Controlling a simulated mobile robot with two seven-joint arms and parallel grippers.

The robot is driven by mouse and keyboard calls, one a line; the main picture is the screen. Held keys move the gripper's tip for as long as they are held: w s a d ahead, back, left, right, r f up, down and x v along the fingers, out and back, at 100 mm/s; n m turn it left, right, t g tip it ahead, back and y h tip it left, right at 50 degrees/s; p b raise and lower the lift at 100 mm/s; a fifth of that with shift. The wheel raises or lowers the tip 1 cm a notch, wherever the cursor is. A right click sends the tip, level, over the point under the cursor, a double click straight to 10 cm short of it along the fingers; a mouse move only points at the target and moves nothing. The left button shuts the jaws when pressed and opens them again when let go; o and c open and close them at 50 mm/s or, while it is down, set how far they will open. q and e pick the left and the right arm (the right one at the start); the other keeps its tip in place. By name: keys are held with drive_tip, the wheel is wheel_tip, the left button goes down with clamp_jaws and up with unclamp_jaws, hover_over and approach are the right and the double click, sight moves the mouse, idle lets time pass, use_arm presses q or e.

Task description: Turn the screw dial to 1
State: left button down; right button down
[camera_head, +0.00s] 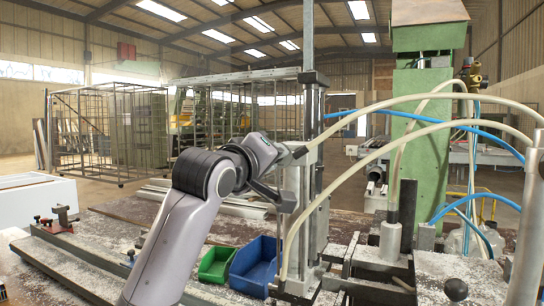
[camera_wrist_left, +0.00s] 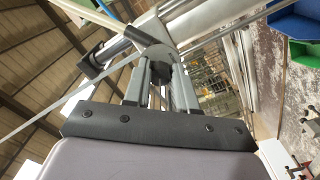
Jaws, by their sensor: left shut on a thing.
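My left gripper (camera_head: 284,158) reaches in from the left to the upright metal clamp post (camera_head: 309,120). In the left wrist view, my left gripper (camera_wrist_left: 158,78) has its two grey fingers closed around a dark rounded part (camera_wrist_left: 158,55), which appears to be the screw dial. In the head view a small pale knob (camera_head: 299,153) shows at the fingertips, against the post. The fingers hide most of the dial, and I cannot read any number on it. My right gripper is in neither view.
A green bin (camera_head: 216,265) and a blue bin (camera_head: 254,264) stand on the bench below my left arm. Pale hoses (camera_head: 400,140) arch to the right of the post. A green machine column (camera_head: 420,150) stands behind. A black knob (camera_head: 456,289) sits at front right.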

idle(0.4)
use_arm(q)
drive_tip(key=c, duration=0.9)
unclamp_jaws()
drive_tip(key=b+v, duration=0.2)
drive_tip(key=v, duration=0.5)
